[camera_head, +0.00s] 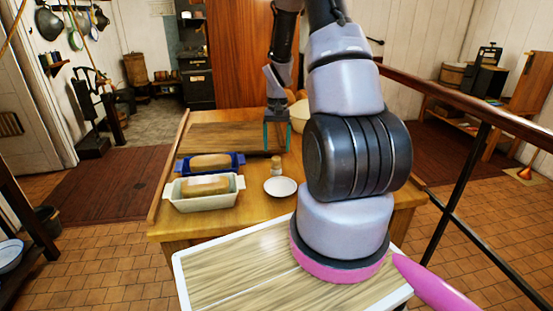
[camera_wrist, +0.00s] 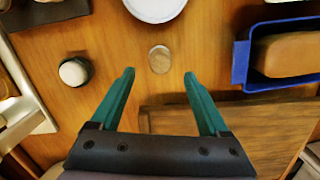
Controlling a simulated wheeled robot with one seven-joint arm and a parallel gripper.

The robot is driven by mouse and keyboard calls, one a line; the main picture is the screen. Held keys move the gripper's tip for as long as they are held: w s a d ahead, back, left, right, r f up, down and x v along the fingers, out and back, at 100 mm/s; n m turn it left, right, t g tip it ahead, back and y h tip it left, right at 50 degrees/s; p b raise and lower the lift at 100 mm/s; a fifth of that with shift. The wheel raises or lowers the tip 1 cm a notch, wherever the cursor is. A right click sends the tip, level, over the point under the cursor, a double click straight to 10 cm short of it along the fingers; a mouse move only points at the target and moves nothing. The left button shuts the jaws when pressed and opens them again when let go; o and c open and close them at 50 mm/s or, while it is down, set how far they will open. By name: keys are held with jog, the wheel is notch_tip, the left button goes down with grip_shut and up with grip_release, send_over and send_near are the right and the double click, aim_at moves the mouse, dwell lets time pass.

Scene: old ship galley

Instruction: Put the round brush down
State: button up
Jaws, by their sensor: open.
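My gripper (camera_head: 278,136) is open over the table, and nothing is held between its teal fingers, which also show in the wrist view (camera_wrist: 159,74). A small item with a pale body and tan top (camera_head: 276,163) stands upright on the table just in front of the gripper. In the wrist view a round tan top (camera_wrist: 159,59), probably the same item, lies just beyond the fingertips, midway between their lines. It may be the round brush, but I cannot tell for sure. A white plate (camera_head: 280,187) is close beside it.
A blue loaf dish (camera_head: 239,161) and a white loaf dish (camera_head: 205,204), each with a loaf, stand on the left. A wooden board (camera_head: 225,137) lies behind. In the wrist view a round white-topped thing (camera_wrist: 73,71) is at left. Bare tabletop (camera_head: 246,220) shows in front.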

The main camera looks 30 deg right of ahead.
jog(key=r, duration=0.4)
jog(key=shift+w+d+r, duration=0.1)
jog(key=shift+w+r, duration=0.05)
jog(key=shift+w, duration=0.05)
jog(key=s+a+r+t, duration=0.2)
jog(key=s+a+r, duration=0.2)
jog(key=r, duration=0.5)
jog(key=s+a+r+n+t, duration=0.1)
jog(key=s+a+r+t, duration=0.2)
jog(key=r, duration=0.5)
jog(key=s+a+r+t, duration=0.1)
jog(key=s+a+r, duration=0.35)
jog(key=r, duration=0.45)
jog(key=s+a+r+t, duration=0.1)
jog(key=s+r, duration=0.1)
jog(key=s, duration=0.2)
jog(key=s+a+r+t+y, duration=0.1)
jog(key=s+r, duration=0.1)
jog(key=s, duration=0.3)
jog(key=shift+s+a+r+n, duration=0.2)
jog(key=shift+a+r+n, duration=0.1)
jog(key=shift+a+r, duration=0.1)
jog(key=shift+d, duration=0.1)
jog(key=shift+c, duration=0.2)
